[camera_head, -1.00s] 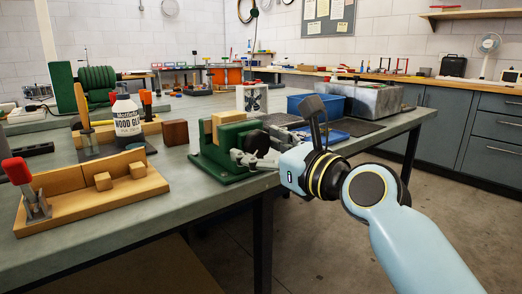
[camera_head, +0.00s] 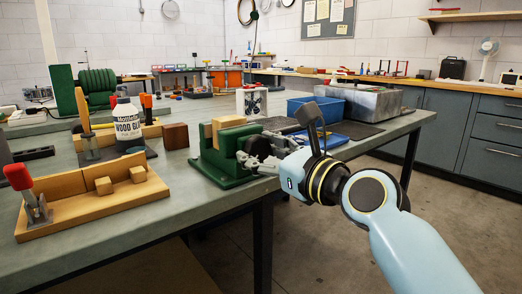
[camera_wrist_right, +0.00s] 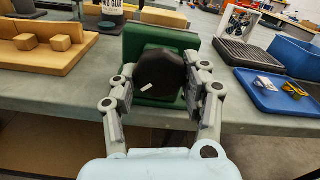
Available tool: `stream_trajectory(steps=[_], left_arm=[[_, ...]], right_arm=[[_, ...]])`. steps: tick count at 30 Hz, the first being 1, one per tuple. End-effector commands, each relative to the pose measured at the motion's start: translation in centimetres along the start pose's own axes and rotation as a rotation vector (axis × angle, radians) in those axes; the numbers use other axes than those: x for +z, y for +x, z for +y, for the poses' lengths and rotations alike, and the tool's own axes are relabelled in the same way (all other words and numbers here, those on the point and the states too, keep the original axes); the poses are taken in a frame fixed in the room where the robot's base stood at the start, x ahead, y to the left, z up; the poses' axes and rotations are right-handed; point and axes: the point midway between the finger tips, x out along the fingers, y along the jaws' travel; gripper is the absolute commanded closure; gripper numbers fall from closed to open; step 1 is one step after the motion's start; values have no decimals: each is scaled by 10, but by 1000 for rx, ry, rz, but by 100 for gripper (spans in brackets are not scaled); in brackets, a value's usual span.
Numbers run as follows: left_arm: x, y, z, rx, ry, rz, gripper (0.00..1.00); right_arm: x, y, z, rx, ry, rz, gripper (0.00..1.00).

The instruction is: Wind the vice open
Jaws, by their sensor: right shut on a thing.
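The green vice (camera_head: 212,170) stands at the bench's front edge, with pale wooden jaw faces (camera_head: 229,122) on top. Its round black knob (camera_wrist_right: 160,74) faces me in the right wrist view, with a small white mark on its face. My right gripper (camera_head: 258,156) reaches in from the right and is shut on the knob. In the right wrist view its two fingers (camera_wrist_right: 170,92) lie on either side of the knob. In the head view the fingers partly hide the knob. My left gripper does not clearly show.
A wooden fixture with blocks (camera_head: 95,207) and a glue bottle (camera_head: 127,120) stand left of the vice. A blue tray (camera_wrist_right: 272,92) and a blue bin (camera_head: 318,107) are to its right. A dark shape sits at the head view's left edge.

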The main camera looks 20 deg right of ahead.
Motion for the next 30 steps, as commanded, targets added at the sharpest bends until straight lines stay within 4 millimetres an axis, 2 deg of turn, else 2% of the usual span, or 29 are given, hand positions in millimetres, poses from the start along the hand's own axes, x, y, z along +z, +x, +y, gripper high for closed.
stream_trajectory(steps=[15, 30], left_arm=[[-6, -23, 5, 8, -4, 13, 60], [-11, -28, 1, 4, -3, 21, 60]], right_arm=[[3, 0, -2, 0, -422, -1, 85], [2, 0, -3, 1, -898, -1, 85]])
